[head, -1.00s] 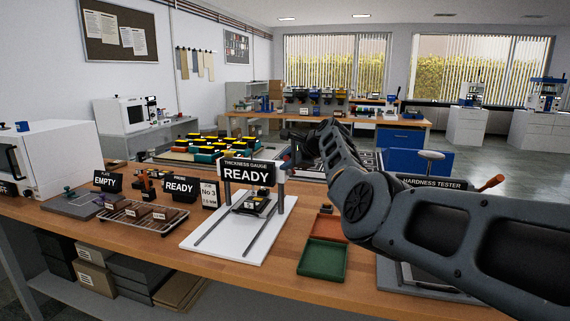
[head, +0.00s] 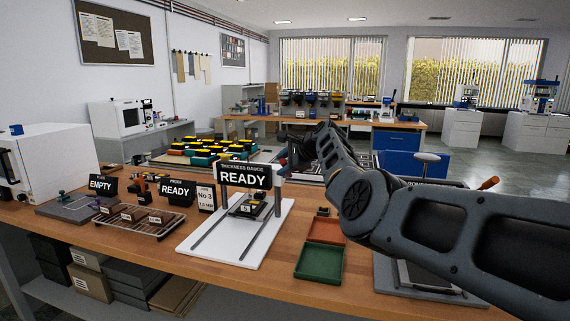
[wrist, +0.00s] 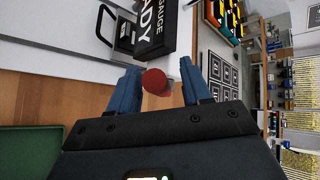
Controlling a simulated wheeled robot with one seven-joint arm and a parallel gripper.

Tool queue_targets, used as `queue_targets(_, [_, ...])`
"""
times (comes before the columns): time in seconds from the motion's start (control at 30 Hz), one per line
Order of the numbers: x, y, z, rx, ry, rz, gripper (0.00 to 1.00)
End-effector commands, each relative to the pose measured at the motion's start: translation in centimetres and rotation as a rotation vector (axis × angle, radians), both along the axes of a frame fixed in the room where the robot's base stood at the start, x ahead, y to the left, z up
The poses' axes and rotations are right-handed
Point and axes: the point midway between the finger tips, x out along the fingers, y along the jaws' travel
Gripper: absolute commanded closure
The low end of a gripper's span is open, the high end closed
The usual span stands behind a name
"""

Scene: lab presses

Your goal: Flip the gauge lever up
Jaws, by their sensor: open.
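The thickness gauge (head: 245,212) stands on the bench on a white base, with a black sign reading READY (head: 244,178) across its top. In the wrist view the same sign (wrist: 158,28) is turned on its side. A round red knob (wrist: 155,81), which looks like the end of the gauge lever, shows close in front of my gripper. My gripper (wrist: 160,73) is open, with one blue finger on each side of the knob. I cannot tell whether either finger touches it. In the head view my gripper is mostly hidden beside the gauge's right post.
A green tray (head: 320,263) and an orange tray (head: 326,231) lie right of the gauge. A wire rack (head: 146,219) with brown blocks is to its left. A white oven-like box (head: 48,165) stands at the far left. My arm covers much of the right side.

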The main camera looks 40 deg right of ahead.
Motion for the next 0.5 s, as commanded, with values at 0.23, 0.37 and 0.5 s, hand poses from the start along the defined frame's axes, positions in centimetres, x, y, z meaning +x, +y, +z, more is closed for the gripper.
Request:
queue_targets(0.23, [-0.8,-0.1,0.5,-0.002,-0.001,-0.001,0.52])
queue_targets(0.37, [-1.8,-0.2,1.2,-0.002,-0.001,-0.001,0.52])
queue_targets(0.5, [-3.3,-0.5,2.1,-0.002,-0.001,-0.002,0.52])
